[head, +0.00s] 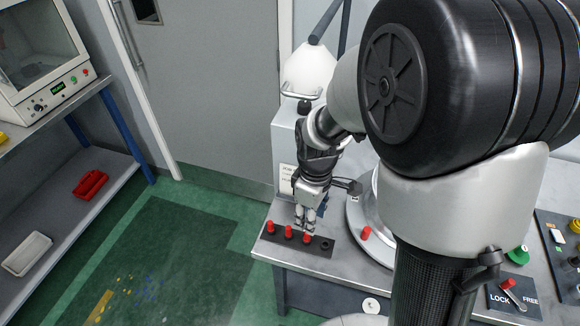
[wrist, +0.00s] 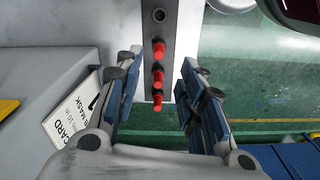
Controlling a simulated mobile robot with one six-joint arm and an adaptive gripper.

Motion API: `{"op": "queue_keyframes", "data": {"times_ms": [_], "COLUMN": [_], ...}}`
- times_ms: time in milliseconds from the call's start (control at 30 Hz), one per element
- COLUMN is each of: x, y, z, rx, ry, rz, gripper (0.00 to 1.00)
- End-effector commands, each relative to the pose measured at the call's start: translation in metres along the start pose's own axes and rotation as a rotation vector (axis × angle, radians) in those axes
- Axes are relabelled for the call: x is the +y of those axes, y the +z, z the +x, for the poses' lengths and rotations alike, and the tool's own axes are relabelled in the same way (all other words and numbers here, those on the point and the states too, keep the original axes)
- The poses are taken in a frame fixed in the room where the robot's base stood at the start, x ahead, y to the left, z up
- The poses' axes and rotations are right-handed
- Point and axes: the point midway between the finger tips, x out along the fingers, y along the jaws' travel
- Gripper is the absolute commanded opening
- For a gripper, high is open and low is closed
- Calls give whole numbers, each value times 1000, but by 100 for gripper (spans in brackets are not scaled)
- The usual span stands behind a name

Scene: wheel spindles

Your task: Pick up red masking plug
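Three red masking plugs stand in a row in a dark strip (head: 317,248) at the bench's front edge: a left one (head: 270,227), a middle one (head: 288,231) and a right one (head: 307,238). A hole at the strip's right end is empty. The wrist view shows the three plugs too: top (wrist: 158,50), middle (wrist: 157,77) and bottom (wrist: 157,103). My gripper (head: 305,218) is above the strip, near its right half. In the wrist view my gripper (wrist: 158,75) is open, with its fingers apart on either side of the plug row and nothing held.
Another red plug (head: 366,233) is on the bench to the right, by the round plate (head: 357,212). A white card (wrist: 75,110) shows left of the fingers. A red tray (head: 91,184) lies on the left shelf. Green floor lies beyond the bench edge.

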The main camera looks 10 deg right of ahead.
Motion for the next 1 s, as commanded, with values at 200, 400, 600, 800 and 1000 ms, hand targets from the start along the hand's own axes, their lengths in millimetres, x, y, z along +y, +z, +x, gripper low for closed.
{"op": "queue_keyframes", "data": {"times_ms": [200, 400, 600, 800, 1000], "x": [1, 1, 0, 1, 1], "y": [-1, -3, -5, -6, -6], "z": [24, 41, 72, 81, 80], "rx": [-6, -5, -6, -4, -4], "ry": [-6, -6, -7, -4, -5], "rz": [-15, -15, -14, -13, -13], "gripper": [36, 36, 36, 36, 31]}}
